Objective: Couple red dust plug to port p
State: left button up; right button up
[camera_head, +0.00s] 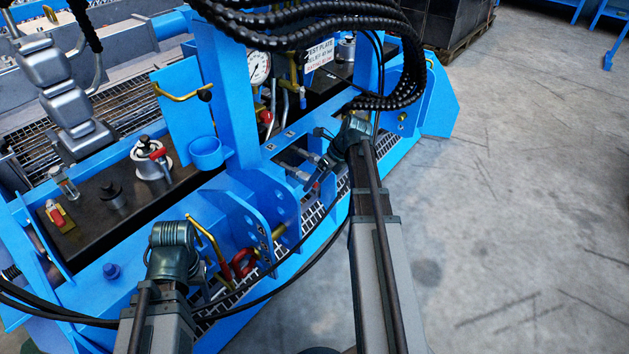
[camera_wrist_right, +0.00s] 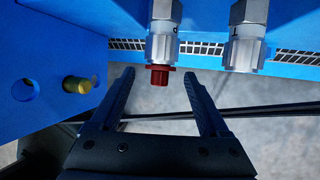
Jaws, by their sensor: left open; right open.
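A red dust plug (camera_wrist_right: 160,76) sits at the lower end of the left of two silver couplings (camera_wrist_right: 163,48) in the right wrist view. I cannot tell how firmly it is seated. My right gripper (camera_wrist_right: 158,74) is open, with one finger on each side of the plug and a gap to it on both sides. In the head view the right gripper (camera_head: 314,184) is at the blue rig's front, beside the silver fittings.
A yellow pin (camera_wrist_right: 78,84) sticks out of the blue plate on the left. Black cables (camera_wrist_right: 250,113) run behind the right fingers. A red shackle (camera_head: 243,264) hangs close to the left gripper. Bare concrete floor (camera_head: 520,200) lies to the right.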

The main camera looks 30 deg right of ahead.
jog(key=p+v, duration=0.9)
jog(key=v, duration=0.3)
jog(key=shift+p, duration=0.4)
jog(key=shift+s, duration=0.1)
